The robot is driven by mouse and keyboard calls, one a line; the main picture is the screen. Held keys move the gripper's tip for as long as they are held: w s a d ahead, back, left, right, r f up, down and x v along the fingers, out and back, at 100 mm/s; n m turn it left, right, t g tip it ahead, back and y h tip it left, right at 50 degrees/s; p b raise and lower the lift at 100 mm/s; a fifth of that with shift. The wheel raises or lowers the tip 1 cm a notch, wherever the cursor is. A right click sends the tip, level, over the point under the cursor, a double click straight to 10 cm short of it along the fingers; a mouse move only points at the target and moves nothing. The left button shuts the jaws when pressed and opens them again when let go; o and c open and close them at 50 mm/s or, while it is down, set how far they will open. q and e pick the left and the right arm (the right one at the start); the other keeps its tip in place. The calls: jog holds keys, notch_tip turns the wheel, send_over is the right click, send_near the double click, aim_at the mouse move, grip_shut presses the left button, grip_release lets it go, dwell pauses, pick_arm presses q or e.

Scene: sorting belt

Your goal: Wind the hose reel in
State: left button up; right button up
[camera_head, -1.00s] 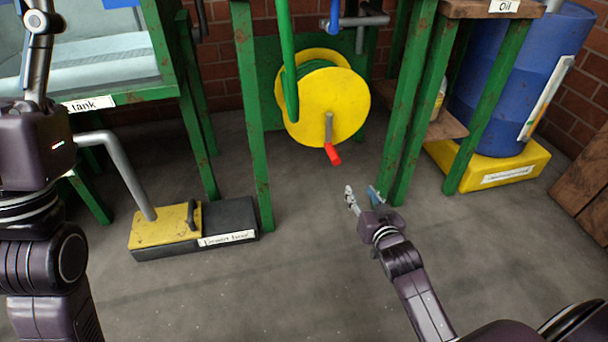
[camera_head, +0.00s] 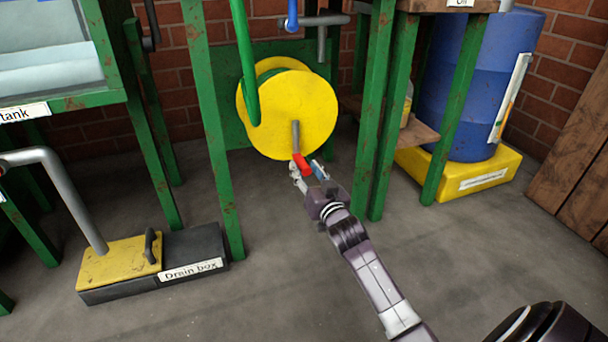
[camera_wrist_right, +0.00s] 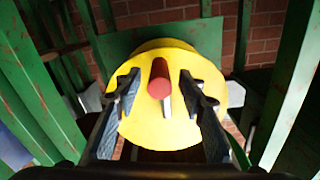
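The yellow hose reel (camera_head: 312,112) is mounted low on a green panel by the brick wall, with the green hose (camera_head: 245,60) running up from it. Its grey crank ends in a red handle (camera_head: 303,164) at the bottom of the reel. My right gripper (camera_head: 308,171) is at the handle. In the right wrist view the red handle (camera_wrist_right: 159,78) lies between the two open fingers (camera_wrist_right: 160,95), with a gap on each side. The reel's yellow face (camera_wrist_right: 150,130) fills the background there. My left gripper is out of view.
Green posts (camera_head: 212,130) stand left and right of the reel. A drain box (camera_head: 195,262) with a yellow lid sits on the floor at left. A blue barrel (camera_head: 465,90) stands on a yellow base (camera_head: 480,180) at right. The floor between is clear.

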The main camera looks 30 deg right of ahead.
jog(key=shift+w+d, duration=0.15)
jog(key=shift+w, duration=0.35)
grip_shut()
